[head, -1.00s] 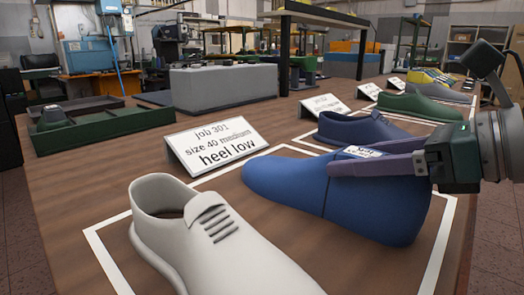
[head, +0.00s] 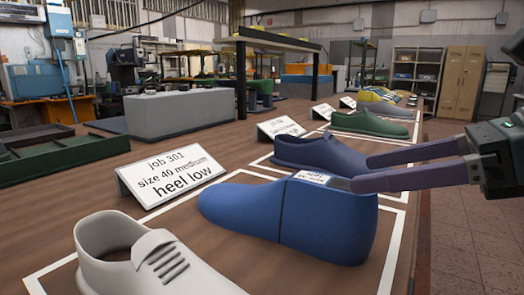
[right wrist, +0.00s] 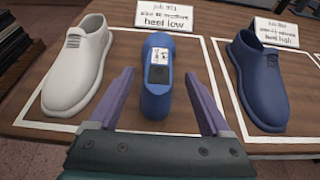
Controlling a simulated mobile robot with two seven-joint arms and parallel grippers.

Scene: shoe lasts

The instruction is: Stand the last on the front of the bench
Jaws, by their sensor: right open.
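The blue last (head: 250,212) stands upright on the bench (head: 60,215), toe to the left in the head view, inside a white outline beside the white shoe (head: 140,262). A white label and a dark patch are on its top. It also shows in the right wrist view (right wrist: 155,105), end-on between my fingers. My right gripper (head: 360,174) is open at the last's right end; it also shows in the right wrist view (right wrist: 158,74), with a gap on each side of the last. My left gripper is not in view.
A card (head: 172,178) reading "job 301 size 40 medium heel low" stands behind the last. A dark blue shoe (head: 315,152) and a green shoe (head: 370,124) stand farther along the bench. A green tray (head: 60,158) lies at the left.

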